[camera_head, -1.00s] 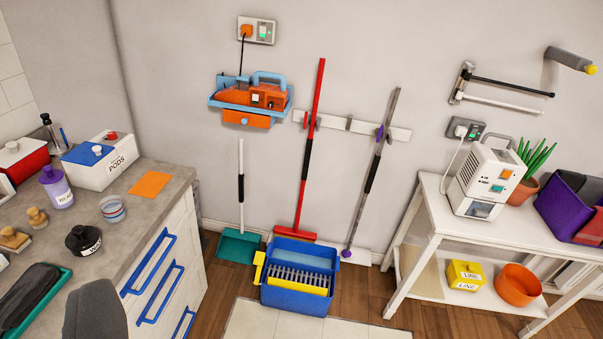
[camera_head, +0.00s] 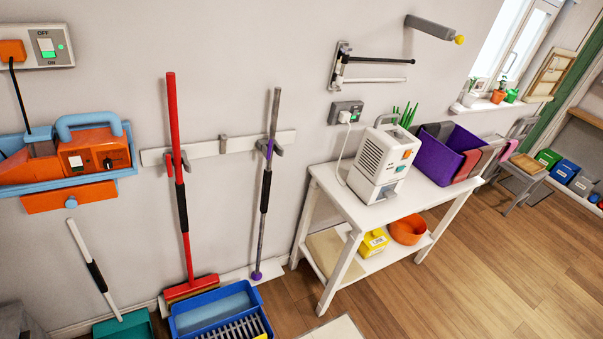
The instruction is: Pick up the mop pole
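The mop pole (camera_head: 267,180) is a grey pole with a black grip and purple fittings. It hangs nearly upright on the white wall rail (camera_head: 222,146), held by a clip near its upper part. Its purple lower end (camera_head: 256,275) is just above or at the floor by the skirting; I cannot tell which. A red broom (camera_head: 180,170) with a black grip hangs left of it on the same rail. My gripper is not in view.
A blue bucket (camera_head: 190,329) with a wringer stands on the floor below. A teal dustpan (camera_head: 128,328) is at its left. A white table (camera_head: 345,200) with a dehumidifier-like machine (camera_head: 384,160) stands right of the pole. Wooden floor (camera_head: 480,270) is open at right.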

